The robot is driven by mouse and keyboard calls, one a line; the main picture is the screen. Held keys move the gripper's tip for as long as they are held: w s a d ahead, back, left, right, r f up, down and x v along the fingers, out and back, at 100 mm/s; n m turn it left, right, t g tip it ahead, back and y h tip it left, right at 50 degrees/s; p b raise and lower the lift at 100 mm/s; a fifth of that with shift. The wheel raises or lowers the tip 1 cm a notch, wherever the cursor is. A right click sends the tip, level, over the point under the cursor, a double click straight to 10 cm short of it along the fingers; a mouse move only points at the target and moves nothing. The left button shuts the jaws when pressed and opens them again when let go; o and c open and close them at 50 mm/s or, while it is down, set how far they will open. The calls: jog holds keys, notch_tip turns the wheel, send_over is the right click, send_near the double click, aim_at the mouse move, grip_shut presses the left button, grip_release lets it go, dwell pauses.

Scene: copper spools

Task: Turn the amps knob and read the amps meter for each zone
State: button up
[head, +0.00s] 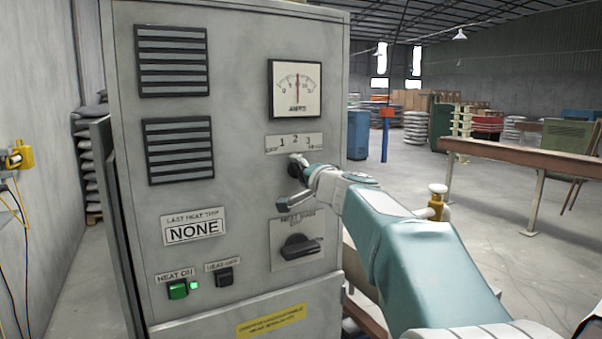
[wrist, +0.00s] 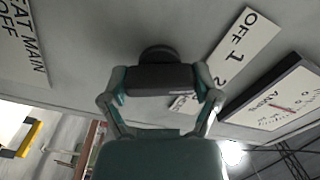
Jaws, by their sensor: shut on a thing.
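The grey control cabinet (head: 236,120) fills the left half of the head view. Its square white amps meter (head: 295,89) has a needle standing near upright, around mid-scale; the exact figure is too small to read. The meter also shows, tilted, in the wrist view (wrist: 272,100). Below it is the zone plate (head: 292,142) marked OFF, 1, 2, 3. My gripper (head: 299,171) is at the panel just under this plate. In the wrist view its two fingers (wrist: 160,88) are shut on the black amps knob (wrist: 158,76), one on each side. The knob's setting cannot be told.
Below my gripper is the dark heat main switch (head: 300,246).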

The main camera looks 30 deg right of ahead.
jog(key=shift+w+f+n, duration=0.1)
jog(key=shift+f+n, duration=0.25)
jog(key=shift+n, duration=0.55)
jog(key=o, duration=1)
jog(key=shift+c, duration=0.2)
jog(key=shift+a+r, duration=0.1)
jog(key=shift+r, duration=0.1)
jog(key=s, duration=1.2)
jog(key=shift+d, duration=0.2)
